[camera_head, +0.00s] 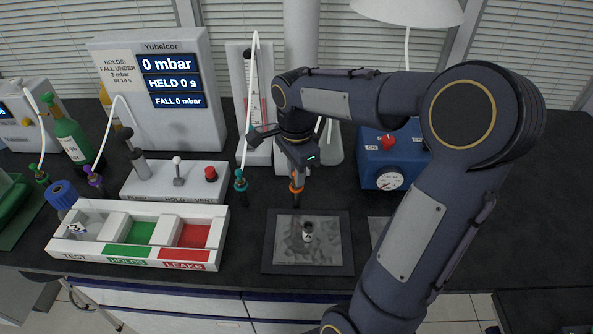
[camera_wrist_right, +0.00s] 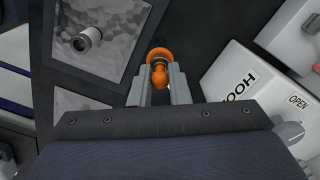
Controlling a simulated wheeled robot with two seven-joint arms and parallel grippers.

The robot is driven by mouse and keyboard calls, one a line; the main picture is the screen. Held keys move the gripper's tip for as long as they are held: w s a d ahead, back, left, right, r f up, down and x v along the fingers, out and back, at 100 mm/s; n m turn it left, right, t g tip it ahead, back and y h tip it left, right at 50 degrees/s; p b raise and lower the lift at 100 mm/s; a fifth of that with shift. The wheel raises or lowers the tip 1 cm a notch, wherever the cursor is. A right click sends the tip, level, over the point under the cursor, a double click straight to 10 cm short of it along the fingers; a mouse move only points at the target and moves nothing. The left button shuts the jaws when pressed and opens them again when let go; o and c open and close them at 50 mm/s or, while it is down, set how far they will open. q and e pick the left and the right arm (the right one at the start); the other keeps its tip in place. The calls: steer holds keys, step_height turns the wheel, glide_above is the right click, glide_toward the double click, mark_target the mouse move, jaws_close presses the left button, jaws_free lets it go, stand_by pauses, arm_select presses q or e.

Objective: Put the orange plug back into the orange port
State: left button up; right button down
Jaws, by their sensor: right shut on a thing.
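My right gripper (camera_head: 296,178) hangs pointing down above the dark bench, behind the framed grey mat. It is shut on the orange plug (camera_head: 296,189). In the right wrist view, the plug (camera_wrist_right: 158,77) shows as an orange knob and ring between the fingers of the gripper (camera_wrist_right: 159,82). A dark round shape lies just beyond the ring; I cannot tell what it is. I cannot make out the orange port separately in either view. My left gripper is not in view.
A teal plug (camera_head: 240,183) on a tube is left of my gripper. A white valve box (camera_head: 150,188), a sorting tray (camera_head: 82,254) and a blue device (camera_head: 370,172) stand nearby.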

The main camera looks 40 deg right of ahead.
steer(key=c, duration=1.3)
jaws_free()
step_height(320, 180, up, 8)
steer(key=shift+f+p, duration=0.1)
steer(key=shift+p, duration=0.2)
steer(key=s+a+f+n+t+y, duration=0.1)
steer(key=s+a+f+n+t, duration=0.1)
steer(key=s+a+n, duration=0.2)
steer(key=s+a+f+n+t+y, duration=0.1)
steer(key=s+a+f+n, duration=0.1)
steer(key=s+a+n, duration=0.2)
steer(key=s+a+f+n+t+y, duration=0.1)
steer(key=s+a+n+t, duration=0.1)
steer(key=s+a+n, duration=0.2)
steer(key=shift+s+a+f+n+t+y, duration=0.15)
steer(key=shift+s+n, duration=0.45)
steer(key=shift+n, duration=0.4)
steer(key=shift+s+d+f+n+t+y, duration=0.1)
steer(key=shift+s+n, duration=0.5)
steer(key=shift+n, duration=0.4)
steer(key=shift+s+a+f+n+t+y, duration=0.15)
steer(key=shift+s+n, duration=0.45)
steer(key=shift+n, duration=0.4)
